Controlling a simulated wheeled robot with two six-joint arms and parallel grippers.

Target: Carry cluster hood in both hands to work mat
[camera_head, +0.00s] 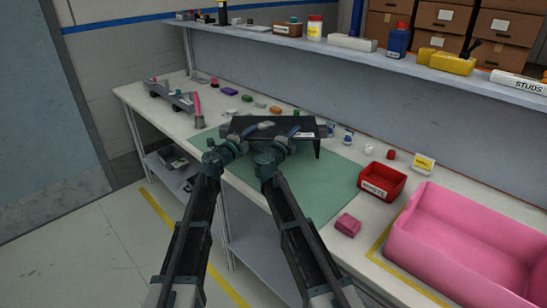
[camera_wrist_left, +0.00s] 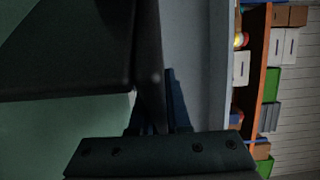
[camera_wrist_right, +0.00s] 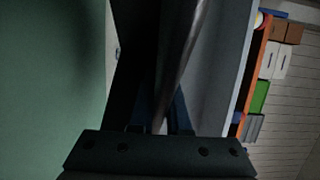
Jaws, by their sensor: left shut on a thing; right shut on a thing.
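The black cluster hood (camera_head: 270,122) is above the far part of the green work mat (camera_head: 320,190). Its right end wall hangs down toward the mat; I cannot tell whether it touches. My left gripper (camera_head: 240,143) is shut on the hood's near left side, and my right gripper (camera_head: 287,142) is shut on its near right side. The hood fills much of the left wrist view (camera_wrist_left: 65,50) and shows as a dark panel in the right wrist view (camera_wrist_right: 130,50). The fingertips are partly hidden in shadow.
A red bin (camera_head: 382,181) and a pink block (camera_head: 348,225) are right of the mat. A large pink tub (camera_head: 470,245) fills the bench's right end. Small coloured parts lie behind the hood, below a shelf (camera_head: 390,60). A grey rack (camera_head: 170,97) stands far left.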

